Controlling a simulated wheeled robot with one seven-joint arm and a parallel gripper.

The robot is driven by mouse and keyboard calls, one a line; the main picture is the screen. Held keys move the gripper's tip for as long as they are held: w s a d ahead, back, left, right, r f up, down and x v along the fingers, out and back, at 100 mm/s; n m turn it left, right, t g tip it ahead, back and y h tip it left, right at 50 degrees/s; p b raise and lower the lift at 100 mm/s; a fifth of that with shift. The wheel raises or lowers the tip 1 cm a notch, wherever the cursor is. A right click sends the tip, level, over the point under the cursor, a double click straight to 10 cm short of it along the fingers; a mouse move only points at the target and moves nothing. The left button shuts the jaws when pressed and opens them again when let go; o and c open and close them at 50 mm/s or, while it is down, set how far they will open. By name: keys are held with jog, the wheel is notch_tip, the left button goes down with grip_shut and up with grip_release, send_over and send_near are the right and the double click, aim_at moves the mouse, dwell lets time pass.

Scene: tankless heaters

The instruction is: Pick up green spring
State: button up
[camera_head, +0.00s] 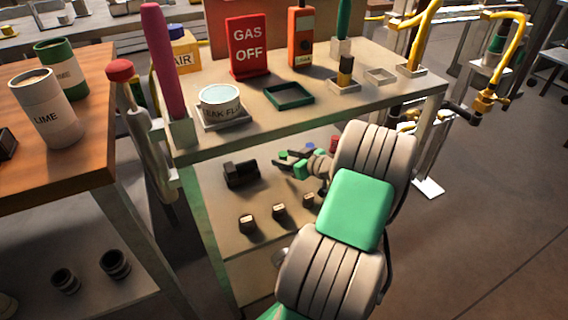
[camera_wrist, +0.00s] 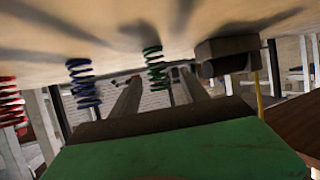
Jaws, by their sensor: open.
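The green spring (camera_wrist: 154,66) shows in the wrist view, which looks upside down, so the spring seems to hang from the shelf surface. It appears between the two fingers of my gripper (camera_wrist: 159,77), which are apart with nothing clamped. I cannot tell whether the spring is between the fingertips or just beyond them. In the head view my gripper (camera_head: 287,161) is over the lower shelf, and only a small green bit of the spring (camera_head: 283,153) shows by the fingertips.
A blue spring (camera_wrist: 83,83) and a red spring (camera_wrist: 10,102) stand to one side of the green one. A dark block (camera_head: 240,173) is on the other side. Several small dark pieces (camera_head: 279,211) stand nearer the front. The upper shelf (camera_head: 240,128) is above my gripper.

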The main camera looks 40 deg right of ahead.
jog(key=shift+x, duration=0.95)
jog(key=shift+s+d, duration=0.1)
jog(key=shift+s, duration=0.05)
grip_shut()
